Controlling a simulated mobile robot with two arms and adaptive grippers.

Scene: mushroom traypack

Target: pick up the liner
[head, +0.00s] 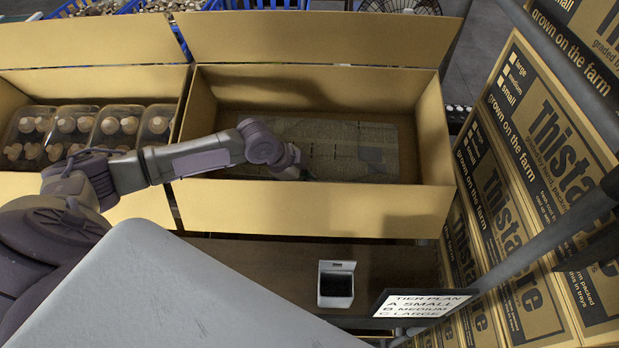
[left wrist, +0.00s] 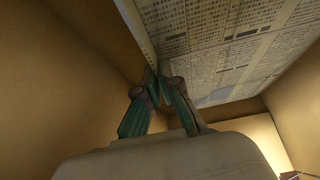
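The liner (head: 345,140) is a grey printed sheet, like newspaper, lying on the floor of the open cardboard box (head: 310,205) in the middle. In the left wrist view the liner (left wrist: 230,40) fills the upper right, with a grey patch on it. My left gripper (head: 303,173) reaches over the box's near wall, down to the liner's near edge. In the left wrist view its fingertips (left wrist: 157,74) come together at that edge and look shut on it; the exact contact is too small to see clearly. My right gripper is not in view.
Another open box (head: 85,95) on the left holds trays of mushrooms (head: 85,125). Printed cartons (head: 545,130) are stacked on the right. A small white device (head: 336,284) and a tier plan sign (head: 425,303) are in front. The box walls stand close around my left gripper.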

